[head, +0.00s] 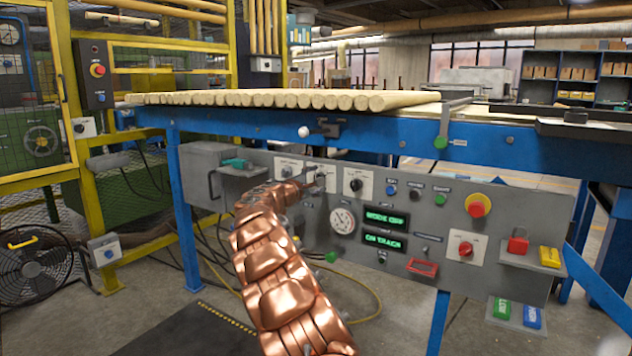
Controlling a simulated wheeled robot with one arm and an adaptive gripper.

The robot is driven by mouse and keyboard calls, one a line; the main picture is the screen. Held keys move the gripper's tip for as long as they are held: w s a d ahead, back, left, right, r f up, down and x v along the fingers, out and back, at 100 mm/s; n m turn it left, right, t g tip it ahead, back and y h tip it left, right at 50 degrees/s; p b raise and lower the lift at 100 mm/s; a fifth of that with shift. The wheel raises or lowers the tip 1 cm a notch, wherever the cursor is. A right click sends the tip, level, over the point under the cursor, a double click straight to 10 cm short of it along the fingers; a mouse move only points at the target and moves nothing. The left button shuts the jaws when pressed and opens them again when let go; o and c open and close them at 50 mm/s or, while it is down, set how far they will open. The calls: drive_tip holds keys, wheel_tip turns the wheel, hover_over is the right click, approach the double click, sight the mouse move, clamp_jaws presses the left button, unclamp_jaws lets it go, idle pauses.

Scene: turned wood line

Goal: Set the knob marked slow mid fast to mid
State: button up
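A grey control panel (400,275) hangs below the blue table frame. In the head view its upper left part carries several white plates with dark knobs: a left one (287,171), a middle one partly covered by my gripper, and a right one (355,185). The plate lettering is too small to read, so I cannot tell which knob is marked slow mid fast, or its setting. My copper arm reaches up to the panel, and my gripper (318,181) is at the middle plate. Its fingers are small and dark; I cannot tell whether they touch or grip the knob.
A round gauge (342,220) and green displays (385,218) sit right of my arm. A red emergency button (477,205) and a red knob (465,249) are further right. Wooden rods (270,98) lie on top. A yellow cable lies on the floor below.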

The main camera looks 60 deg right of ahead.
drive_tip(key=a, duration=1.1)
drive_tip(key=shift+s+a, duration=0.25)
drive_tip(key=shift+s, duration=0.05)
drive_tip(key=shift+r, duration=0.1)
drive_tip(key=s+a+r+m+g+y+p, duration=0.3)
drive_tip(key=s+a+r+m+y+p, duration=0.25)
drive_tip(key=s+a+r+p, duration=0.9)
drive_tip(key=s+a+r+y+p, duration=0.2)
drive_tip(key=s+a+y+p, duration=0.2)
drive_tip(key=a+p, duration=0.5)
drive_tip(key=s+a+r+y+p, duration=0.2)
drive_tip(key=s+a+p, duration=0.6)
drive_tip(key=a, duration=1)
drive_tip(key=s+a+r+y+p, duration=0.2)
drive_tip(key=s+a+y+p, duration=0.4)
drive_tip(key=a+p, duration=0.5)
drive_tip(key=s+a, duration=0.1)
drive_tip(key=a, duration=0.1)
drive_tip(key=shift+a+r, duration=0.3)
